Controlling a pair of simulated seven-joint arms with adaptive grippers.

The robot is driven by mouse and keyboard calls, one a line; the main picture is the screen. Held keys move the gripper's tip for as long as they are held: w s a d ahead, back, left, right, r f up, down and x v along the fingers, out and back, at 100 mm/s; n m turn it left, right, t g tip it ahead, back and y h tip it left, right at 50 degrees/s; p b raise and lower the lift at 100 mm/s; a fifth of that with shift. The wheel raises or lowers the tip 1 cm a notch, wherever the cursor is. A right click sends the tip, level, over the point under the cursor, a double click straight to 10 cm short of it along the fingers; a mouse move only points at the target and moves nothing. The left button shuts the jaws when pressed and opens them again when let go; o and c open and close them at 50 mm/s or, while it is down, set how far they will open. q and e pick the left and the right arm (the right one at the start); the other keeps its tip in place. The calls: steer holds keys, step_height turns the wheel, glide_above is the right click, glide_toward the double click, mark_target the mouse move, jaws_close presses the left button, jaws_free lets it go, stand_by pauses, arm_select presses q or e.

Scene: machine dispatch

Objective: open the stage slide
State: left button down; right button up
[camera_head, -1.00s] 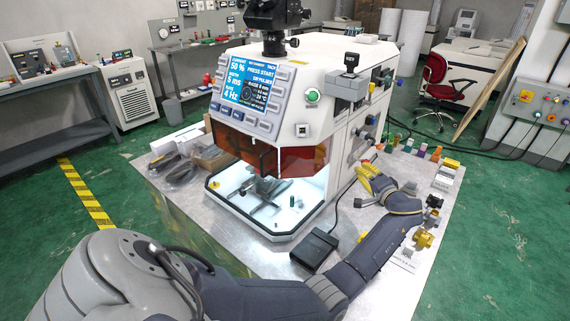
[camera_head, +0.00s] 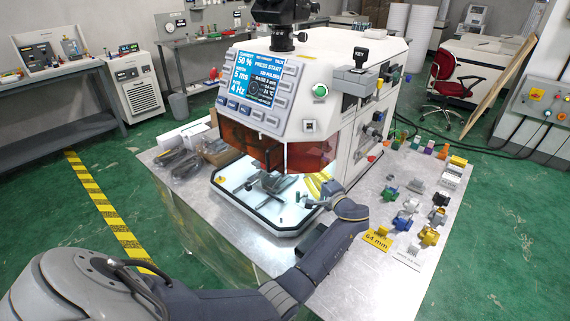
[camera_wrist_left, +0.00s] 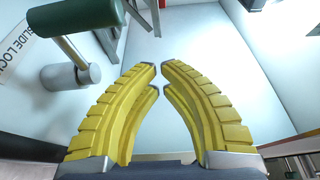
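The white machine (camera_head: 340,75) stands on the metal table with its lit work chamber under orange guards. The grey stage (camera_head: 270,182) sits inside, partly behind the guard. My left gripper (camera_head: 316,184), with yellow fingers, is at the chamber's front right corner. In the left wrist view the gripper (camera_wrist_left: 160,68) has its fingertips a small gap apart, with nothing between them. A dark green handle (camera_wrist_left: 72,48) with a grey cylindrical post (camera_wrist_left: 66,77) is left of the fingers, apart from them, beside a label partly reading "SLIDE LOCK" (camera_wrist_left: 18,50). My right gripper is not in view.
Coloured parts (camera_head: 402,219) and a yellow "64 mm" card (camera_head: 378,238) lie at the table's right. Bagged items (camera_head: 182,160) lie left of the machine. The front table strip is mostly clear.

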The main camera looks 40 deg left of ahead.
arm_select(q)
steer(key=x, duration=1)
steer(key=shift+w, duration=0.1)
stand_by(0.3)
